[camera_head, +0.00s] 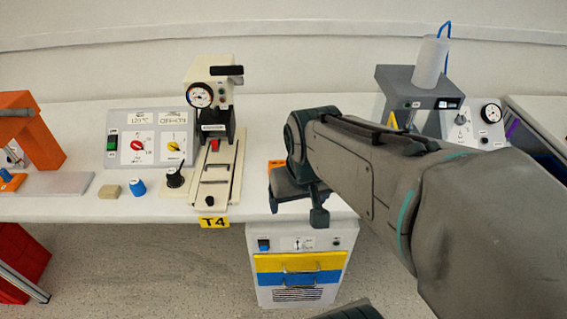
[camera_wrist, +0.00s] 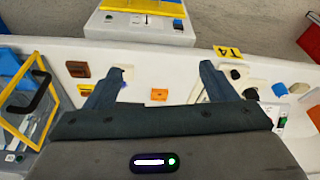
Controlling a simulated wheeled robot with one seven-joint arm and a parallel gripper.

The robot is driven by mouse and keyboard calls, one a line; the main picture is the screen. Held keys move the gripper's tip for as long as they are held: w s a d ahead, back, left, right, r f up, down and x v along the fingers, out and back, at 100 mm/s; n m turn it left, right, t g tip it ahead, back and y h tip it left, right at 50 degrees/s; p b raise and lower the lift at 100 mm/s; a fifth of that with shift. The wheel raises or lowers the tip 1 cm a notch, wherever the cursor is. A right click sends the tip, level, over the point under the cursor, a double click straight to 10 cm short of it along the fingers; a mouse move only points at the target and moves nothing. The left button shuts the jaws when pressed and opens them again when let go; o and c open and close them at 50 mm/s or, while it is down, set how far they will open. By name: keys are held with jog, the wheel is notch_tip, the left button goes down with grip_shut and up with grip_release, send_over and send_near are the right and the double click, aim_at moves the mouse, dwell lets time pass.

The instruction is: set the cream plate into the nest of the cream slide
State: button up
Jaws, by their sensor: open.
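The cream slide (camera_head: 208,192) runs forward from under a cream press on the bench, behind the T4 label. A red part sits at its back end. In the wrist view the slide (camera_wrist: 232,72) is partly hidden by the right finger. My gripper (camera_head: 296,208) is open and empty, right of the slide near the bench's front edge; its fingers also show in the wrist view (camera_wrist: 162,68). A pale piece with a blue spot (camera_wrist: 127,73) lies beside the left finger, partly covered. I cannot tell whether it is the cream plate.
Left of the slide are a black knob (camera_head: 175,178), a blue knob (camera_head: 137,187) and a tan block (camera_head: 109,191). The cream press (camera_head: 212,80) stands behind it. An orange block (camera_wrist: 159,94) and a brown block (camera_wrist: 78,69) lie on the bench. My arm hides much of the right side.

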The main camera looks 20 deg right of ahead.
jog(key=w+d+f+m+t+h+b, duration=0.1)
jog(key=w+d+f+b, duration=0.2)
jog(key=w+d, duration=0.2)
jog(key=w+d+f+m+b, duration=0.1)
jog(key=w+d+f+b, duration=0.2)
jog(key=w+d, duration=0.2)
jog(key=x, duration=0.7)
jog(key=shift+w+d+b, duration=0.3)
jog(key=shift+w+d, duration=0.1)
jog(key=shift+w, duration=0.05)
jog(key=shift+b+x, duration=0.4)
jog(key=shift+x, duration=2.6)
jog(key=shift+d, duration=0.1)
jog(key=c, duration=1.1)
